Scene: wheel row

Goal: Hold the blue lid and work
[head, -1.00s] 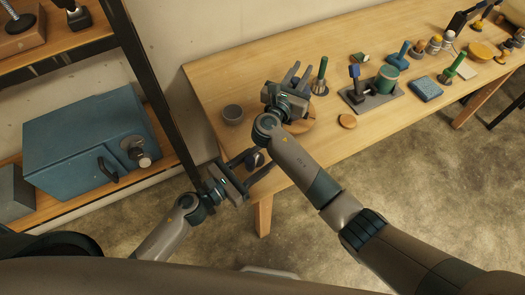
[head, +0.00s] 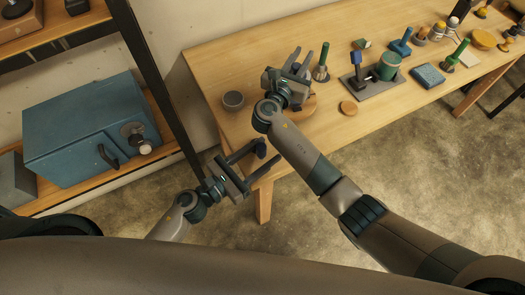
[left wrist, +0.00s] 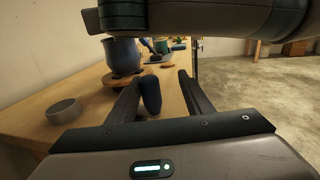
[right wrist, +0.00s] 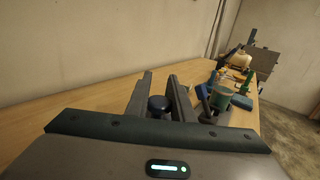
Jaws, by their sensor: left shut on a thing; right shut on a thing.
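A blue pot (left wrist: 123,55) stands on a round wooden board (left wrist: 118,77) on the table; my right arm hides its top. My right gripper (head: 300,60) is above the board. In the right wrist view a dark blue round knob (right wrist: 158,103), likely that of the blue lid, sits between its fingers, and the gripper is shut on it. The rest of the lid is hidden. My left gripper (head: 267,152) is at the table's front edge, shut on a dark blue rounded handle (left wrist: 150,95). Whether the handle joins the pot cannot be seen.
A grey bowl (head: 233,100) stands left of the board. A wooden disc (head: 349,108), a green-handled tool (head: 322,68), a grey base with a green cylinder (head: 388,66) and a blue block (head: 428,76) lie to the right. A shelf with a blue box (head: 80,125) stands left.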

